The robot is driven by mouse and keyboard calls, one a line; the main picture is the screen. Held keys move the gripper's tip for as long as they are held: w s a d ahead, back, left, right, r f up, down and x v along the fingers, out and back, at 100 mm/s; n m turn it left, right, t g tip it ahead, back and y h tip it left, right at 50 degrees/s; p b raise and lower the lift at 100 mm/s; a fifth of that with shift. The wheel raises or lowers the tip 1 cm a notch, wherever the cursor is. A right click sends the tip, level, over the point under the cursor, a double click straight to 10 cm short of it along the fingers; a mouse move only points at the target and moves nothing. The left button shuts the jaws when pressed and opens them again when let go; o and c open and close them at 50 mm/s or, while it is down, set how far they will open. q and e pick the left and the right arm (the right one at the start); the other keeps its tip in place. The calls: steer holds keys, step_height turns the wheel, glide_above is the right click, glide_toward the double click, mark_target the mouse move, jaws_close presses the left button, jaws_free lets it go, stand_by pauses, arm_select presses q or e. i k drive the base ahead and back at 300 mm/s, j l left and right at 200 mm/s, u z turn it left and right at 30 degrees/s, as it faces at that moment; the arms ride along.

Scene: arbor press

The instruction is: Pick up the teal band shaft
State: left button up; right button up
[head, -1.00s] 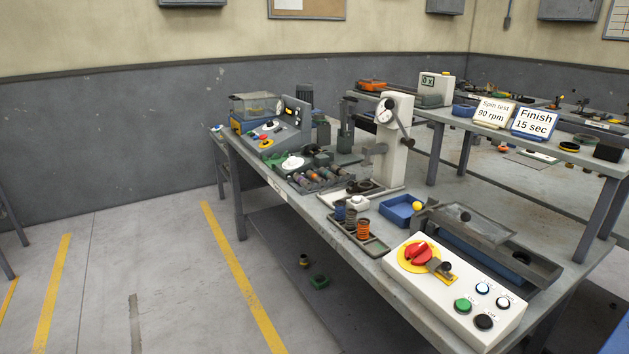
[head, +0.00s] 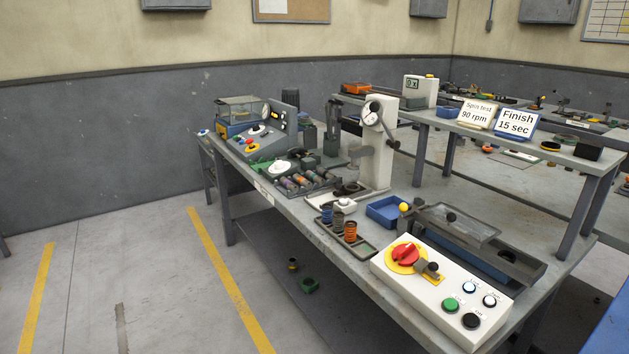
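Several short shafts with coloured bands lie side by side in a dark rack (head: 318,193) on the workbench, left of the arbor press. They are small in the head view, and I cannot tell for sure which one has the teal band. The white arbor press (head: 378,155) with a round dial and a side lever stands just right of the rack. Neither of my grippers is in view.
A tray with blue and orange springs (head: 350,232), a blue bin (head: 384,212) and a white control box (head: 425,305) with a red knob stand nearer on the bench. A grey machine (head: 265,140) stands at its far end. Floor left of the bench is clear.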

mark_target(313, 176)
steer(key=z, duration=0.4)
steer(key=i+j+z, duration=0.4)
steer(key=j, duration=0.25)
steer(key=i+j+z, duration=0.45)
steer(key=j, duration=0.3)
steer(key=k, duration=0.1)
